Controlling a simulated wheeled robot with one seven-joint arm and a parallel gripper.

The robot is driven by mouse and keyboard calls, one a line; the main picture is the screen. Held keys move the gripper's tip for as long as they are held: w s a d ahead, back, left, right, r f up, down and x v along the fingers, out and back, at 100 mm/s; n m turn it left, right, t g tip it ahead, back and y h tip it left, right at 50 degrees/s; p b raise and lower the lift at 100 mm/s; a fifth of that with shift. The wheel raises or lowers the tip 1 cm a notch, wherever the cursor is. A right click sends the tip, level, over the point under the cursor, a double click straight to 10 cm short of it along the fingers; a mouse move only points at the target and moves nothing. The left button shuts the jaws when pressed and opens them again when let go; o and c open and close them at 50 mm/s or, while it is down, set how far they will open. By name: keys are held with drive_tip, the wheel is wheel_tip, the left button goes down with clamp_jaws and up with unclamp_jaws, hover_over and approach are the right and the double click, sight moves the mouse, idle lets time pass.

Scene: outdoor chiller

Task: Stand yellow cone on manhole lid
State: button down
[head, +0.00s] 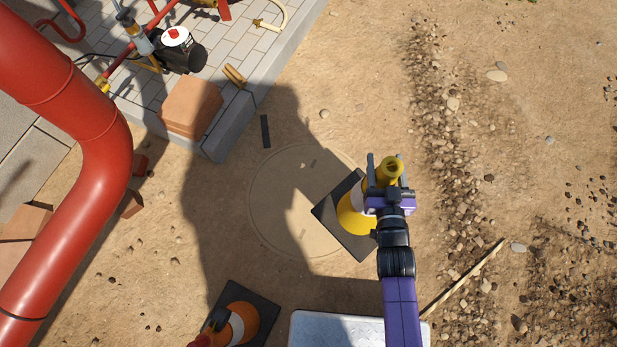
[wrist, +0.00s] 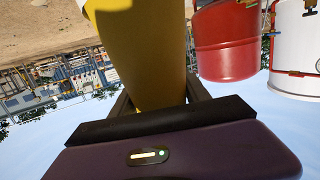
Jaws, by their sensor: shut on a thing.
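The yellow cone (head: 354,221) has a pale band and a dark square base. In the head view it is at the right edge of the manhole lid (head: 268,225), a round sand-coloured disc, partly in shadow. The cone's base overlaps the lid's right part in the picture; I cannot tell whether it touches the lid or hangs above it. My gripper (head: 388,186) is shut on the cone's upper part, near its yellow top. In the wrist view the yellow cone (wrist: 148,50) fills the space between the fingers of my gripper (wrist: 155,100).
An orange cone (head: 240,322) with a dark base stands at the bottom left of the lid. A white slab (head: 335,330) lies at the bottom. A large red pipe (head: 95,190) fills the left. Orange bricks (head: 190,105) and a kerb are at upper left. Stony sand lies right.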

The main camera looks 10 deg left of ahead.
drive_tip(key=w+a+f+n+y+b, duration=0.1)
drive_tip(key=w+a+f+y+b, duration=0.1)
drive_tip(key=w+a+b, duration=0.35)
drive_tip(key=w+a+f+n+g+y+b, duration=0.1)
drive_tip(key=w+a+f+n+y+b, duration=0.15)
drive_tip(key=a, duration=0.65)
drive_tip(key=w+a+f+n+y+b, duration=0.1)
drive_tip(key=w+a+f+y+b, duration=0.1)
drive_tip(key=w+a+b, duration=0.4)
wheel_tip(320, 180, down, 20)
drive_tip(key=s+b, duration=0.1)
drive_tip(key=b, duration=1.1)
drive_tip(key=shift+s+a, duration=0.25)
drive_tip(key=shift+a, duration=0.15)
drive_tip(key=shift+b, duration=0.35)
drive_tip(key=c, duration=0.5)
unclamp_jaws()
drive_tip(key=shift+s+f+g+h, duration=0.15)
drive_tip(key=shift+f+g+h, duration=0.1)
drive_tip(key=shift+f+g, duration=0.05)
